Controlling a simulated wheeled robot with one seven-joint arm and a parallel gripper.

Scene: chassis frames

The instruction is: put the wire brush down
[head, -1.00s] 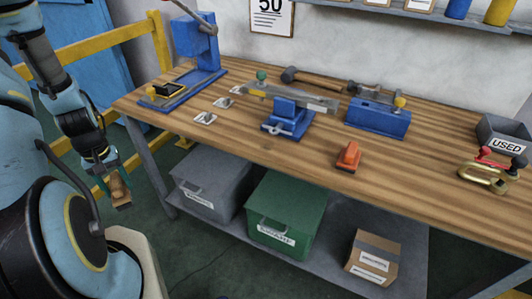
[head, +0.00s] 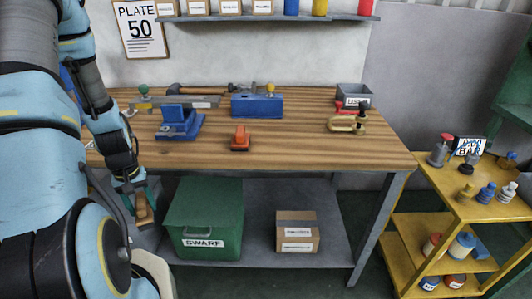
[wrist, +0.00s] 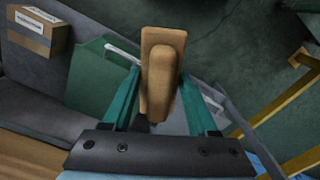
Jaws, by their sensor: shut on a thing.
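The wire brush (wrist: 162,75) shows as a tan wooden block with a raised grip. In the wrist view it sits between the two green fingers of my gripper (wrist: 160,92), which is shut on it. In the head view the brush (head: 144,208) hangs below my gripper (head: 137,188), in front of the bench's front edge at the left and lower than the top. Its bristles cannot be made out. The wooden workbench (head: 290,150) has bare top along its front.
On the bench are a blue vise (head: 180,122), a blue block (head: 257,106), an orange object (head: 240,138), a brass clamp (head: 347,124) and a grey bin (head: 354,96). A green SWARF box (head: 205,205) and a carton (head: 297,232) stand on the lower shelf. A yellow cart (head: 455,215) stands right.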

